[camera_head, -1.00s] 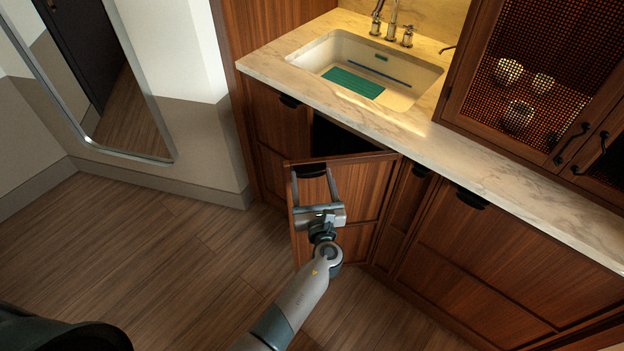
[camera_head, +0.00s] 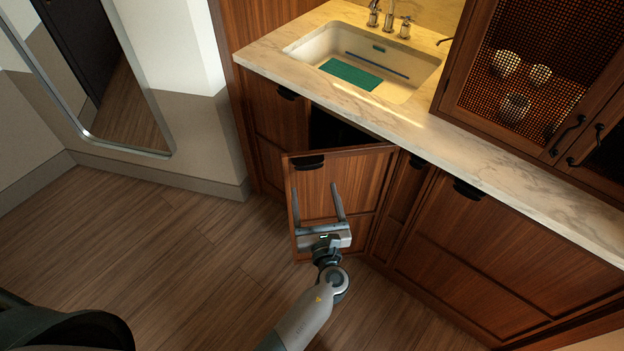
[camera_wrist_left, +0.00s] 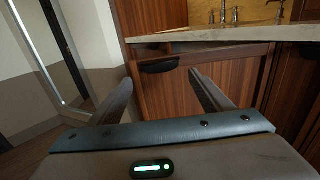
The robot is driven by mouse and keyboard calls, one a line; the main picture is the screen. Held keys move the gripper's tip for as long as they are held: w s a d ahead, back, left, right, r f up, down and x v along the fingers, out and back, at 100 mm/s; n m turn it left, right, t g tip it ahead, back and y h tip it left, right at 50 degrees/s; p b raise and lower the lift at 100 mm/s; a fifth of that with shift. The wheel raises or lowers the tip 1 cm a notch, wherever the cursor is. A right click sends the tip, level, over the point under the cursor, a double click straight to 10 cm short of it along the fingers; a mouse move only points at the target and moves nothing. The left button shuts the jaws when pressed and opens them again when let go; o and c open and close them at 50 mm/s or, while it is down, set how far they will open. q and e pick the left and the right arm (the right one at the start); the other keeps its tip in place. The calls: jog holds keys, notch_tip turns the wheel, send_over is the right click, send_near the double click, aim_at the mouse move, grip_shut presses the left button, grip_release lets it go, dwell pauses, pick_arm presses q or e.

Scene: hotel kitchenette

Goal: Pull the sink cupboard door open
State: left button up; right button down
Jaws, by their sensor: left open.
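The sink cupboard door (camera_head: 350,185) is a brown wooden panel under the sink. It stands partly open, swung out from the cabinet, with a dark gap (camera_head: 335,132) behind its top edge. Its black cup handle (camera_head: 308,162) is at the door's upper left corner. The handle also shows in the left wrist view (camera_wrist_left: 159,66), beyond the fingers. My left gripper (camera_head: 335,187) is open and empty in front of the door, below the handle and apart from it. The left wrist view shows its two fingers (camera_wrist_left: 160,85) spread wide. My right gripper is not in view.
The marble counter (camera_head: 420,130) with the sink (camera_head: 400,88) runs above the door. A closed cabinet door (camera_head: 490,250) is to the right. A mirror (camera_head: 120,110) stands at the left wall. The wooden floor (camera_head: 170,250) left of the door is clear.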

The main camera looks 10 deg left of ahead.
pick_arm(q)
jog(key=v, duration=0.9)
jog(key=shift+s, duration=0.15)
